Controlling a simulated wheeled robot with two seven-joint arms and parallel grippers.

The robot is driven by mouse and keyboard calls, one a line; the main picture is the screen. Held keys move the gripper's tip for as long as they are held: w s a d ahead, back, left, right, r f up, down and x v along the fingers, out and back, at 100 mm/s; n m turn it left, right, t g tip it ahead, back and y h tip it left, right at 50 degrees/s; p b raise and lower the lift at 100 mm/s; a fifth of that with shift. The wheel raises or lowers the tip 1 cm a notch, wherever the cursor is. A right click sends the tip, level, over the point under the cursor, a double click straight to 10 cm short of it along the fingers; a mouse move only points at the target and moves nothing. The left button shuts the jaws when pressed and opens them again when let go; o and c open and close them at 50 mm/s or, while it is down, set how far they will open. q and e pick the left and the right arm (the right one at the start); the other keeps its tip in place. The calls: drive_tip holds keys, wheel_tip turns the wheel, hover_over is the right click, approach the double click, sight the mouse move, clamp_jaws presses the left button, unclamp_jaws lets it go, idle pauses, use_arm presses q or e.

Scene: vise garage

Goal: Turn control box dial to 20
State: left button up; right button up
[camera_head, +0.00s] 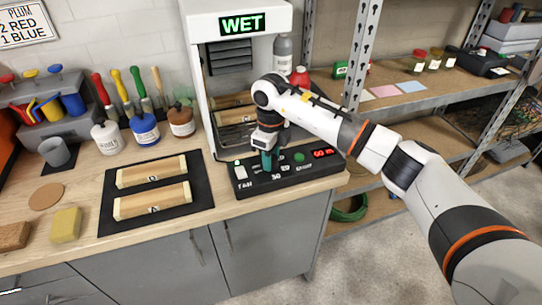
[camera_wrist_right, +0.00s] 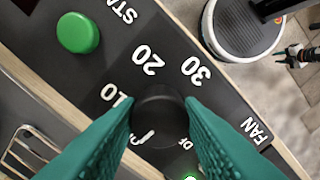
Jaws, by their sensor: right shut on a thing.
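My right gripper (camera_head: 268,160) points down at the box. Its teal fingers are shut on the dial from both sides. The dial's pointer cannot be made out; a white mark beside it is partly hidden. My left gripper (camera_wrist_right: 292,56) seems to show small at the wrist view's right edge, away from the box.
A white cabinet (camera_head: 201,60) with a lit WET sign stands behind the box. A black mat (camera_head: 108,215) with two wooden blocks lies to its left. Metal shelving (camera_head: 440,95) stands to the right. The bench's front edge is close to the box.

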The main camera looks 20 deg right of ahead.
drive_tip(key=m, duration=0.5)
drive_tip(key=shift+m+b, duration=0.4)
drive_tip(key=m, duration=1.7)
drive_tip(key=shift+r+m, duration=0.1)
drive_tip(key=shift+m, duration=0.2)
drive_tip(key=o, duration=1)
